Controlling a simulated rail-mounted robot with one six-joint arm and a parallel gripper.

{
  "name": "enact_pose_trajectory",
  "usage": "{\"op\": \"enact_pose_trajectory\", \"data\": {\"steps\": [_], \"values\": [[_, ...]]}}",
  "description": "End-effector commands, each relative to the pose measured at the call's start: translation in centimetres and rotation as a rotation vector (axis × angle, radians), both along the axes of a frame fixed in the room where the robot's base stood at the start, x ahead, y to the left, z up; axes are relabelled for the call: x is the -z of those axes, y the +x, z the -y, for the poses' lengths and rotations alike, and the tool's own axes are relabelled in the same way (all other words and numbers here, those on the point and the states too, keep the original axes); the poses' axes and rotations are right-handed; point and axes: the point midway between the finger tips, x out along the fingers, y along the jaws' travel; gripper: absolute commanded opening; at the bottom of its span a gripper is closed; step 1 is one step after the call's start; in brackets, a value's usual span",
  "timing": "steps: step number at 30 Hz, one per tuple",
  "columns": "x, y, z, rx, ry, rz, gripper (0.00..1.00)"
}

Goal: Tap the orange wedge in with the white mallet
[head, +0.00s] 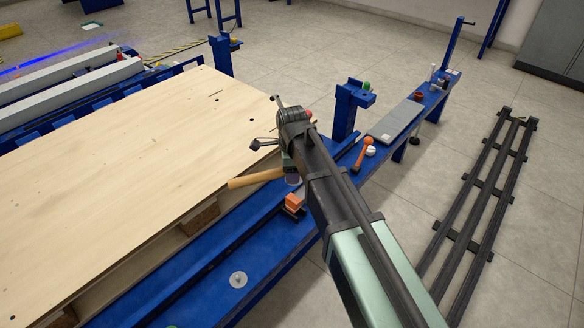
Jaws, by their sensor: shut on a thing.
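My gripper (285,169) is shut on the white mallet and partly hidden by my own arm. The mallet's tan wooden handle (254,179) sticks out to the left, over the edge of the plywood panel. A small pale part of its head (293,180) shows beside my arm. The orange wedge (293,201) is just below the head in the picture, by the blue rail, with a dark piece under it. I cannot tell whether the mallet touches the wedge, nor how deep the wedge sits.
The large plywood panel (120,165) lies at left on wooden blocks (200,216). A blue post (345,108) stands beyond my arm. The blue bench holds a grey plate (396,120) and an orange-headed tool (366,147). Dark rails (480,190) lie on the floor at right.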

Motion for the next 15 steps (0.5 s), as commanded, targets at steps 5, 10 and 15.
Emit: {"op": "enact_pose_trajectory", "data": {"steps": [5, 10, 15], "values": [[0.2, 0.0, 0.0, 0.001, 0.000, 0.000, 0.21], [1.3, 0.0, 0.0, 0.001, 0.000, 0.000, 0.21], [3.3, 0.0, 0.0, 0.001, 0.000, 0.000, 0.21]]}}
